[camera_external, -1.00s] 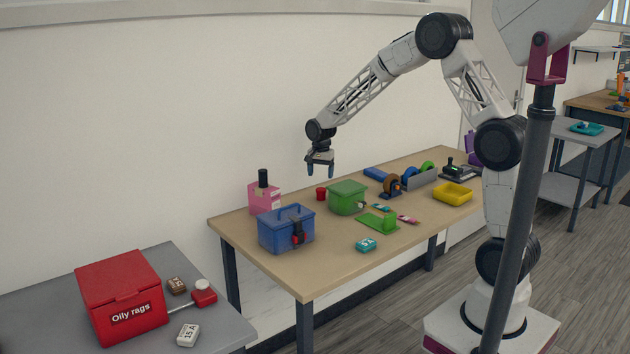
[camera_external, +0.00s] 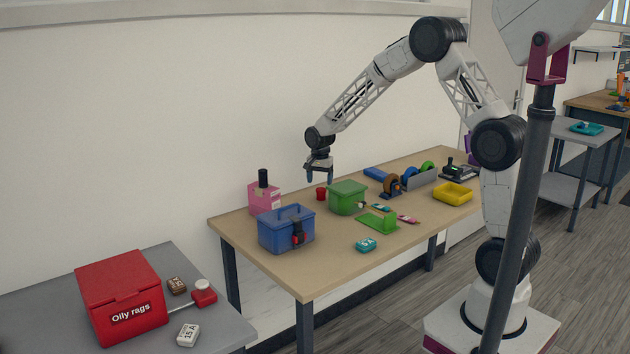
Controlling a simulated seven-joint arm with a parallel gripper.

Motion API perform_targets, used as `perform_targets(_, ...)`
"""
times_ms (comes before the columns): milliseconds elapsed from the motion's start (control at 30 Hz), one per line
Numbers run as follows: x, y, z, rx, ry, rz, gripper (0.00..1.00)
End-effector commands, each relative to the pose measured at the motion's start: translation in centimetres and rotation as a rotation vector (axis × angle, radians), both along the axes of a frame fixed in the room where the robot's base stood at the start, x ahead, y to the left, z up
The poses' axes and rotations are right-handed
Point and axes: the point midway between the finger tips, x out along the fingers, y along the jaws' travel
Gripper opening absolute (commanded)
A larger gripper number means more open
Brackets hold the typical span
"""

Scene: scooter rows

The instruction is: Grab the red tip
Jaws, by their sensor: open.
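A small red, roughly cylindrical piece (camera_external: 321,193), which looks like the red tip, stands on the wooden table between the blue box and the green box. My gripper (camera_external: 320,181) is open and hangs pointing down just above this piece, with its two dark blue fingertips apart. I cannot tell from this view whether the fingertips are exactly over it in depth. Nothing shows between the fingers.
A green box (camera_external: 347,197) stands close to the right of the red piece. A blue lidded box (camera_external: 286,229) and a pink bottle (camera_external: 264,197) with a black cap are to the left.

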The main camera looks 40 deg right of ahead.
Motion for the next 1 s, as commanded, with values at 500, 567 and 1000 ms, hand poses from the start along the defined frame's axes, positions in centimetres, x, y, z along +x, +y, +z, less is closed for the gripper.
perform_targets(500,-0.2,-0.4,-2.5,0.0,0.001,-0.001,0.76)
perform_targets(567,-0.3,-0.5,-3.1,0.0,0.002,-0.001,0.76)
perform_targets(1000,-0.2,-0.4,-5.2,0.0,0.0,0.0,0.76)
